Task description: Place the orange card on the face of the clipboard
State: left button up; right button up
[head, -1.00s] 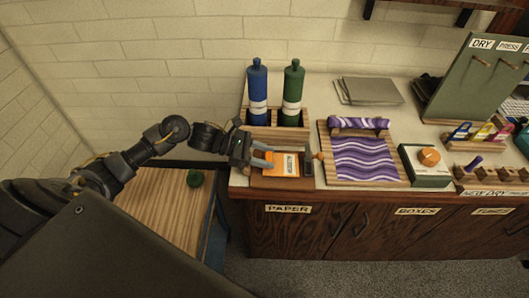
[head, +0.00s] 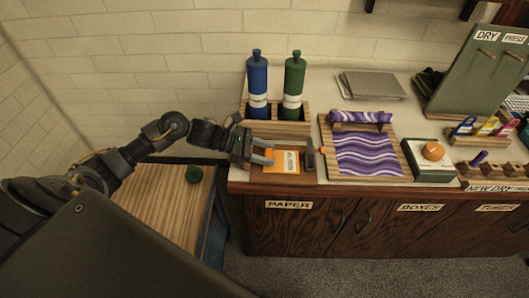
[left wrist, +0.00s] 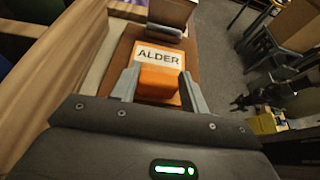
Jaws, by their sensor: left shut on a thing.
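The orange card (head: 285,168) has a white label, which reads ALDER in the left wrist view (left wrist: 160,54), and a thick orange grip end (left wrist: 158,84). My left gripper (head: 268,153) is shut on that end, with one finger on each side. The brown clipboard (head: 303,177) lies under the card at the counter's front left, its dark clip (head: 310,153) beyond the card's far end. The clipboard also shows in the left wrist view (left wrist: 116,58). The card is over the board's face; whether it touches cannot be told.
A wooden rack (head: 282,128) with a blue bottle (head: 257,80) and a green bottle (head: 294,78) stands just behind the clipboard. A wooden tray (head: 398,166) with purple patterned paper is to the right. A green knob (head: 194,174) is on the lower side table.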

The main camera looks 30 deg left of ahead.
pick_arm(q)
jog(key=o, duration=1)
jog(key=shift+c, duration=0.2)
jog(key=shift+r+p, duration=0.4)
jog(key=shift+p, duration=0.15)
jog(key=shift+r+p, duration=0.4)
jog(key=shift+p, duration=0.15)
jog(key=b+v, duration=0.4)
jog(key=v, duration=0.8)
jog(key=shift+f, duration=0.15)
